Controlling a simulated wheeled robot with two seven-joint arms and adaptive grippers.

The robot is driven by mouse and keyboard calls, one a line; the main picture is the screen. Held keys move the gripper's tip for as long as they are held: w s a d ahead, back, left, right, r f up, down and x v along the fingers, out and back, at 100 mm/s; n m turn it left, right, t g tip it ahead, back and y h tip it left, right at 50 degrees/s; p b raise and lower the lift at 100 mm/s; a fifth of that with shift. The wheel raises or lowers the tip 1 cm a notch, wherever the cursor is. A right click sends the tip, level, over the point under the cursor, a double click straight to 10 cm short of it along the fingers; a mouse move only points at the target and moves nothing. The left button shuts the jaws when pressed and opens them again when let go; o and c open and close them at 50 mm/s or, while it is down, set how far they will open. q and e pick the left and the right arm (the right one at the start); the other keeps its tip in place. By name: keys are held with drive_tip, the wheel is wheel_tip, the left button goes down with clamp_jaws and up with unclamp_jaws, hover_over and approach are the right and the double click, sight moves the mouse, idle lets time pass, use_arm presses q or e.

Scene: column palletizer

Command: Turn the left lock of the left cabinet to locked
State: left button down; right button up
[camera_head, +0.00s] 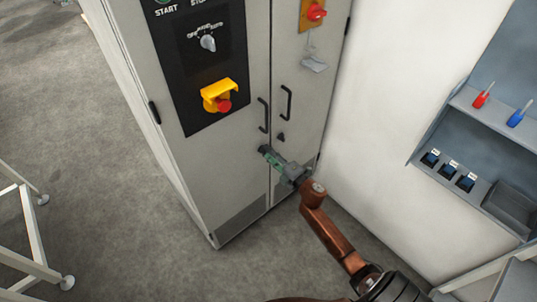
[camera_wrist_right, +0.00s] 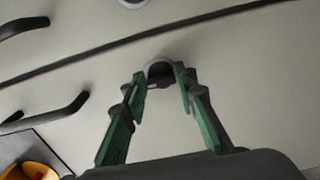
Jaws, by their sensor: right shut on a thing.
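The left cabinet (camera_head: 225,170) is a grey two-door cabinet, with both doors shut. Its left lock (camera_wrist_right: 160,71) is a small dark round piece on the left door, seen in the wrist view between my fingertips. My right gripper (camera_head: 266,152), with green fingers, reaches the left door just below the left handle (camera_head: 263,115). In the wrist view the right gripper (camera_wrist_right: 162,80) is shut on the left lock. The gripper hides the lock in the head view, and I cannot tell which way the lock is turned. My left gripper is not in view.
The right lock (camera_head: 281,136) is on the right door near the right handle (camera_head: 286,103). A yellow-framed red emergency button (camera_head: 219,96) and a grey selector knob (camera_head: 208,43) are on the black panel. A wall shelf (camera_head: 490,115) with tools stands right.

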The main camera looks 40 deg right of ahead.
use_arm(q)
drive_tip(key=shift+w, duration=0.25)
use_arm(e)
drive_tip(key=o, duration=1.2)
drive_tip(key=shift+c, duration=0.2)
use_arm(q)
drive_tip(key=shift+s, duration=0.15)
use_arm(e)
drive_tip(key=s, duration=1.2)
drive_tip(key=shift+d, duration=0.45)
